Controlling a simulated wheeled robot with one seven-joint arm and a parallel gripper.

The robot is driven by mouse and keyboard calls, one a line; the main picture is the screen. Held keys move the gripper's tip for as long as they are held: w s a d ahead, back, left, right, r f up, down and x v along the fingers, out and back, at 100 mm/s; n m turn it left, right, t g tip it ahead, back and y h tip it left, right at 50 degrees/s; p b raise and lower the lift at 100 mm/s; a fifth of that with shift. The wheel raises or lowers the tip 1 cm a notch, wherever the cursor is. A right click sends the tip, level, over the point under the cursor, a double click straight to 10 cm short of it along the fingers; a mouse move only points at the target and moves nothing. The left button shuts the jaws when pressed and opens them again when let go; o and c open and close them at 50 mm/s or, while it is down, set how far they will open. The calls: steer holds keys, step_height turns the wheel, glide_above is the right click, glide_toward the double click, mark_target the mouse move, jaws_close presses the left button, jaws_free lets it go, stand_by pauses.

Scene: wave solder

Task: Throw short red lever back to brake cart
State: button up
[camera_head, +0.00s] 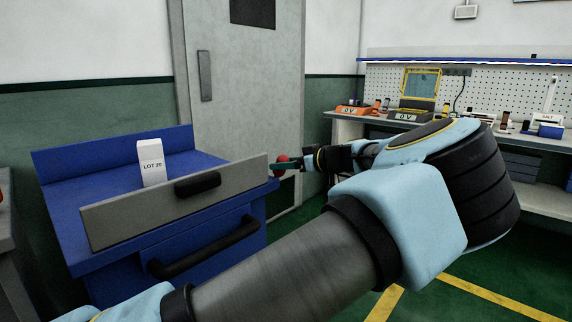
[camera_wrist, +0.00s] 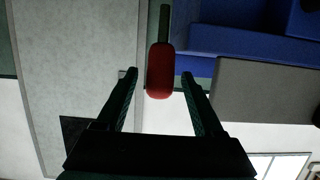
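The red lever knob (camera_head: 281,159) shows at the right front corner of the blue cart (camera_head: 245,246), partly hidden by my gripper (camera_head: 290,164). In the wrist view the red knob (camera_wrist: 160,72) sits on a dark thin rod. My gripper (camera_wrist: 158,77) is open there, with one finger on each side of the knob. A gap shows between the knob and each finger. The cart (camera_wrist: 245,32) is also at the upper right of the wrist view.
A white box marked LOT 20 (camera_head: 151,163) stands on the cart behind a grey front panel (camera_head: 130,212). A grey door (camera_head: 235,95) is behind the cart. A workbench (camera_head: 350,118) stands at the back right. Green floor with yellow lines (camera_head: 480,290) is clear at lower right.

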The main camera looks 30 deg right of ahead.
steer(key=v, duration=1)
steer(key=shift+s, duration=0.35)
steer(key=shift+d, duration=0.15)
